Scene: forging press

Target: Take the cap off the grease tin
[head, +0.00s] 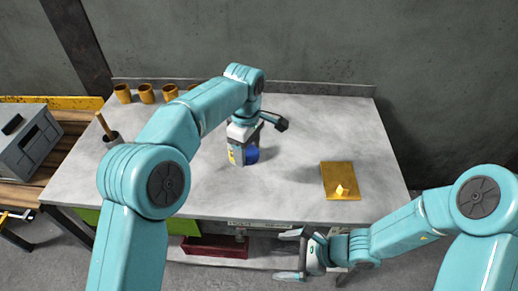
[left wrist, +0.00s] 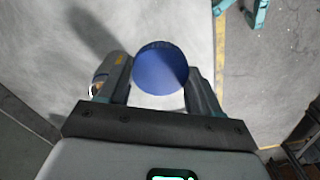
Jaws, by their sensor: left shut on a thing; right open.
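A blue round thing (head: 252,155), which I take to be the capped grease tin, is on the grey table near its middle. My left gripper (head: 244,157) reaches down over it, and a finger hides part of it. In the left wrist view its flat blue top (left wrist: 160,68) sits between the two fingers of my left gripper (left wrist: 157,75), which is shut on it. I cannot tell where the cap ends and the tin begins. My right gripper (head: 290,254) is open and empty, low in front of the table's front edge.
A yellow plate (head: 338,172) with a small yellow knob lies at the table's right. Several brown cups (head: 146,94) line the back left edge, and a grey pot (head: 112,138) with a stick stands at the left. A red tray (head: 215,248) sits below the tabletop.

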